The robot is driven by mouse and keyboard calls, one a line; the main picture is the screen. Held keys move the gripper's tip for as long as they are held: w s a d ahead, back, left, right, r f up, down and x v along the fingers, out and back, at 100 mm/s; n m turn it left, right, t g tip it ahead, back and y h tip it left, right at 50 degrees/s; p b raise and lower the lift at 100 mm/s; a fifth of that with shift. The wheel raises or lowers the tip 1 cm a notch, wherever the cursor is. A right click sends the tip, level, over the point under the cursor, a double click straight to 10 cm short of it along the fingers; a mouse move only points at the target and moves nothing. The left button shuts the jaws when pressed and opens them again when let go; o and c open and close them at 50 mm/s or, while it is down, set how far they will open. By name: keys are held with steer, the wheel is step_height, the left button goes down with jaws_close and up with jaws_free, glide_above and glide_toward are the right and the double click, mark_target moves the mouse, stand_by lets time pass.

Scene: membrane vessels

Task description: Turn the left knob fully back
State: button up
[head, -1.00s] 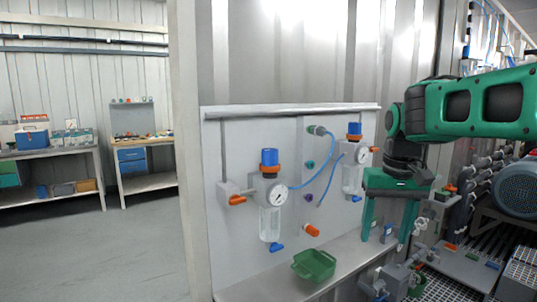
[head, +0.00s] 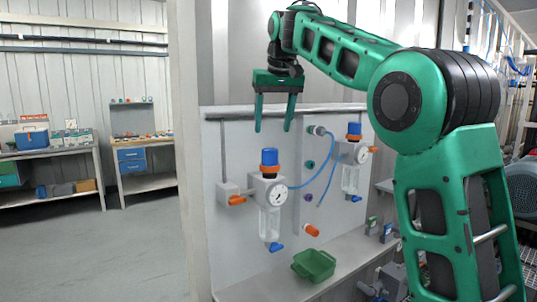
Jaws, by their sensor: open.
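The left knob (head: 269,157) is a blue cap with an orange ring on top of the left grey regulator, which has a round gauge (head: 278,194) and a clear bowl below. A similar right knob (head: 354,130) tops the right regulator. Both are mounted on a pale panel (head: 233,155). My gripper (head: 273,128) points down with its two green fingers apart and nothing between them. In the picture its tips are just above the left knob; the distance in depth is hard to judge. No part of the left knob is hidden.
A blue hose (head: 318,178) curves between the regulators. Orange handles (head: 237,199) stick out from the sides. A green tray (head: 314,264) sits on the shelf (head: 262,287) below. The panel's top rail (head: 334,107) runs just behind the gripper.

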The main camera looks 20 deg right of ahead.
mark_target(270, 149)
steer(key=x, duration=1)
steer(key=c, duration=1.1)
